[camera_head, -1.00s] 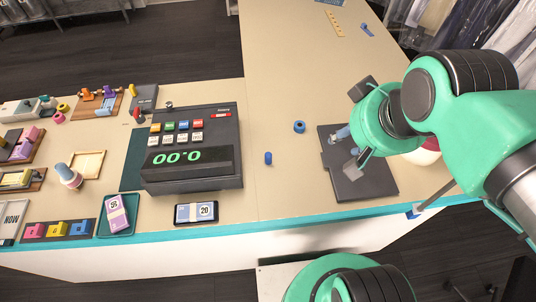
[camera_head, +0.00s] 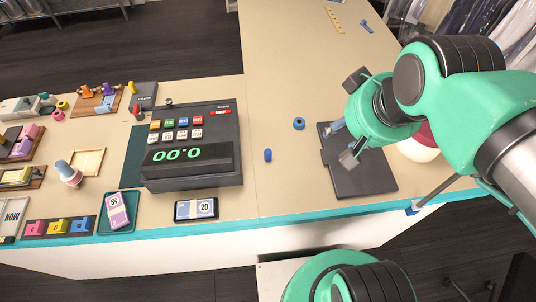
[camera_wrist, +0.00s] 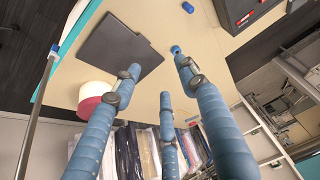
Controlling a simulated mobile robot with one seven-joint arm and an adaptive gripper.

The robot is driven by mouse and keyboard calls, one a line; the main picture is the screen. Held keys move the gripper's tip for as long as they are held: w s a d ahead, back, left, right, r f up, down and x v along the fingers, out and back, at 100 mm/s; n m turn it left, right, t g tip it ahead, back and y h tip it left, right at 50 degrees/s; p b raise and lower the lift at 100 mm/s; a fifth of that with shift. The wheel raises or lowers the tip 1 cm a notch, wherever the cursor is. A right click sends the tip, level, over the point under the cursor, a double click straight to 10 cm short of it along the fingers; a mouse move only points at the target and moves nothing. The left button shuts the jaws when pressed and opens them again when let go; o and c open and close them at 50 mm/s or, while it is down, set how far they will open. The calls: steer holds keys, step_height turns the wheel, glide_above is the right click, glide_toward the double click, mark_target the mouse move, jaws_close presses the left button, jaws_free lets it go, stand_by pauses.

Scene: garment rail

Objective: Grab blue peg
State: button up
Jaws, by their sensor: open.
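A small blue peg (camera_head: 268,155) stands on the beige counter, right of the cash register. It also shows at the top edge of the wrist view (camera_wrist: 188,7). A short blue ring-like piece (camera_head: 299,124) with a dark centre lies up and right of it; in the wrist view this piece (camera_wrist: 176,50) appears close to one fingertip. My gripper (camera_head: 343,142) is open and empty, above the dark flat plate, to the right of both blue pieces. In the wrist view its blue-grey fingers (camera_wrist: 157,76) are spread apart.
A dark plate (camera_head: 365,184) lies below my gripper. The black cash register (camera_head: 229,134) stands left of the peg. A red-and-white round object (camera_head: 420,148) is partly hidden behind my arm. Another blue item (camera_head: 366,27) lies far back near a holed strip (camera_head: 335,20). Counter around the peg is clear.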

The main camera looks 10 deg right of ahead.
steer(key=w+a+f+g+p, duration=0.1)
steer(key=w+a+f+g, duration=0.15)
steer(key=w, duration=0.45)
steer(key=n+g+p, duration=0.2)
steer(key=n+g, duration=0.1)
glide_above(268, 150)
step_height(268, 150, down, 19)
steer(key=shift+f, duration=0.15)
steer(key=shift+f+b, duration=0.35)
steer(key=shift+f, duration=3.9)
steer(key=shift+s+f+b, duration=0.1)
steer(key=shift+f+b, duration=0.35)
steer(key=shift+f, duration=2.15)
